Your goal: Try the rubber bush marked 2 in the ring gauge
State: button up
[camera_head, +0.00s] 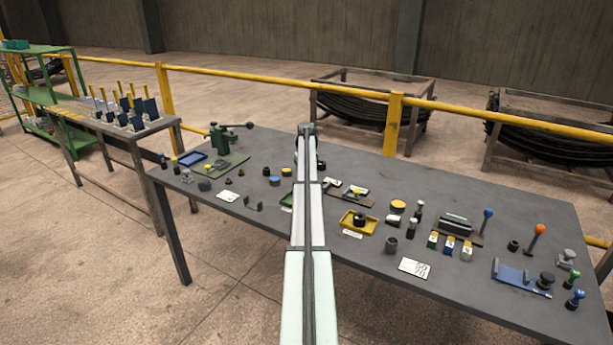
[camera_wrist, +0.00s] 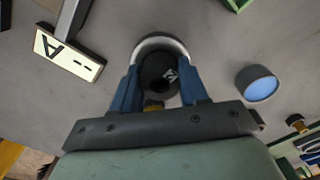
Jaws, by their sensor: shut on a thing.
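In the wrist view a black round bush (camera_wrist: 152,70) with a white mark on its top, turned and not clearly readable, sits between the two blue fingers of my gripper (camera_wrist: 160,88). My gripper is shut on it. A pale grey ring (camera_wrist: 160,41) curves around the far side of the bush, and it looks like the ring gauge. I cannot tell whether the bush is inside the ring or just above it. In the head view my arm reaches to the back middle of the table and hides the bush and most of that spot.
A white card marked A (camera_wrist: 68,54) lies left of the ring, beside a grey bar. A blue-topped round part (camera_wrist: 258,83) stands to the right. In the head view a yellow tray (camera_head: 345,225) and several small parts crowd the table (camera_head: 470,300) right of my arm.

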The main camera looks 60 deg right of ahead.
jog(key=shift+f, duration=0.25)
jog(key=o, duration=1.2)
jog(key=shift+c, duration=0.2)
notch_tip(320, 180, up, 14)
dwell(0.7)
